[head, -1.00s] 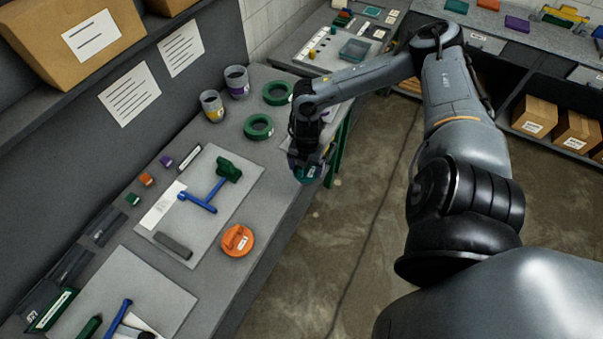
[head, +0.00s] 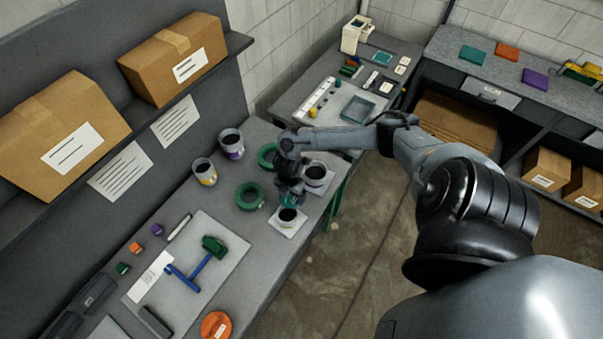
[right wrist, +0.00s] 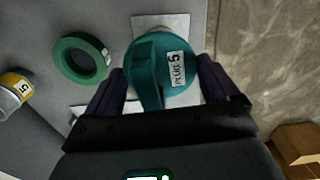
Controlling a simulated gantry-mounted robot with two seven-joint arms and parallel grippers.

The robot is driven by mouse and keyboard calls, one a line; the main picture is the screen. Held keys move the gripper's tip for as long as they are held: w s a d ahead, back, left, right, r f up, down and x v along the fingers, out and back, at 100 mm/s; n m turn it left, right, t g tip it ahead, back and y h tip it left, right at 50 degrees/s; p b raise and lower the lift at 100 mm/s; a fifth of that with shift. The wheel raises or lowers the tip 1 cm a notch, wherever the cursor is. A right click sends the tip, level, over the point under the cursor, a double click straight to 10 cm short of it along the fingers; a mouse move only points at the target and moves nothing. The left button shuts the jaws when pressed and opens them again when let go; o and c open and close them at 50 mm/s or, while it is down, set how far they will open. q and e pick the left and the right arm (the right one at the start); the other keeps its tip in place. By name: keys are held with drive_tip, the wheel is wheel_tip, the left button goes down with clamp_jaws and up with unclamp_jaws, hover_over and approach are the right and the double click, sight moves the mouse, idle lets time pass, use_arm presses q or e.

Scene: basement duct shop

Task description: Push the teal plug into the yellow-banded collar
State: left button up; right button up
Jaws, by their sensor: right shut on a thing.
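In the head view only a small bit of the plug (head: 292,202) shows under the gripper. The yellow-banded collar (head: 204,172) is a grey, open-topped cup standing on the bench, left of my right gripper and apart from the plug. It also shows at the left edge of the right wrist view (right wrist: 14,95), with a "5" on its band. My left gripper is not in view.
A purple-banded collar (head: 231,144) stands behind the yellow-banded one. A green ring (head: 250,196) lies between the yellow-banded collar and my gripper; another (head: 267,156) lies farther back.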

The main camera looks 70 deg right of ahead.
sight(285, 199)
drive_tip(key=a, duration=0.1)
drive_tip(key=a+r, duration=0.1)
drive_tip(key=a+p, duration=0.1)
drive_tip(key=shift+w+r, duration=0.15)
drive_tip(key=shift+w, duration=0.2)
drive_tip(key=shift+d+f+b, duration=0.1)
drive_tip(key=shift+f+b, duration=2.3)
drive_tip(key=shift+f, duration=0.25)
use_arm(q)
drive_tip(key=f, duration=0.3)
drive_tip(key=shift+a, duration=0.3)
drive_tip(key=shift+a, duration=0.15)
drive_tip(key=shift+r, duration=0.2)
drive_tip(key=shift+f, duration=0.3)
use_arm(e)
drive_tip(key=shift+f, duration=0.35)
drive_tip(key=shift+f+b, duration=0.6)
drive_tip(key=shift+f, duration=0.05)
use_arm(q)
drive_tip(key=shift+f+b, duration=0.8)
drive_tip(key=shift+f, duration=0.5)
use_arm(e)
drive_tip(key=shift+f, duration=1.1)
